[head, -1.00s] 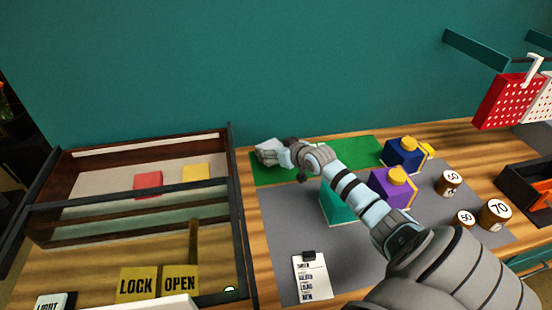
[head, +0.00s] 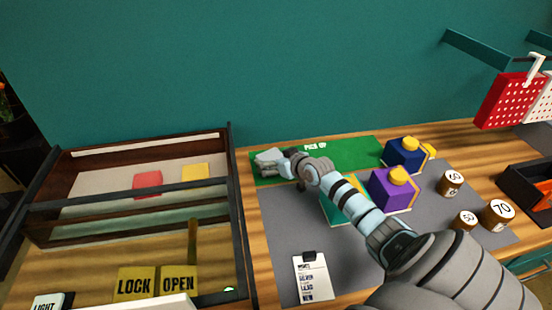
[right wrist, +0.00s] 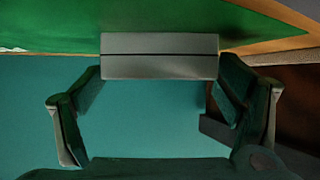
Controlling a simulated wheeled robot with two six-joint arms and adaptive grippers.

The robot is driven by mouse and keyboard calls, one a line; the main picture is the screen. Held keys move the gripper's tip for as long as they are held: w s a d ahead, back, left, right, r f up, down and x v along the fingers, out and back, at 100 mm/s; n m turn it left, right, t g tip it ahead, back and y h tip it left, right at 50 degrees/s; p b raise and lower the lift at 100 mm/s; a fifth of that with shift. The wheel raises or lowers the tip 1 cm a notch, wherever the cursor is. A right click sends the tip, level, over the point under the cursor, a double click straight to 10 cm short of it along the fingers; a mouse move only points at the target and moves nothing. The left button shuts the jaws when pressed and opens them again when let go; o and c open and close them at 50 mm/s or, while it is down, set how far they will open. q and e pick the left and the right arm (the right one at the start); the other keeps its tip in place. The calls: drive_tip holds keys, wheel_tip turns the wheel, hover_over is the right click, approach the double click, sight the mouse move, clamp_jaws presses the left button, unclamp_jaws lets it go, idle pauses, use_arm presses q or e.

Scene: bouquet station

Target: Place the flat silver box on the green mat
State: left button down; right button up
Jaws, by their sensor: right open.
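The flat silver box (head: 267,161) rests on the left end of the green mat (head: 340,153), near the back wall. In the right wrist view the silver box (right wrist: 160,56) lies against the green mat (right wrist: 150,18), with a dark line along its side. My right gripper (head: 289,163) is just to the right of the box in the head view. Its fingers (right wrist: 162,85) are spread apart and the box is just beyond their tips, not clasped. My left gripper is not in view.
Numbered cylinders (head: 497,214) are farther right. A dark-framed case (head: 232,190) borders the mat on the left. A note card (head: 312,277) lies in front.

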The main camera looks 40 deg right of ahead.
drive_tip(key=shift+s+r+p, duration=0.3)
drive_tip(key=shift+r, duration=0.1)
drive_tip(key=p+v, duration=0.2)
drive_tip(key=v, duration=0.4)
drive_tip(key=shift+s+r+p, duration=0.15)
drive_tip(key=shift+s+p, duration=0.1)
drive_tip(key=shift+p, duration=0.15)
drive_tip(key=shift+s+a+r, duration=0.1)
drive_tip(key=shift+s, duration=0.15)
drive_tip(key=shift+w, duration=0.15)
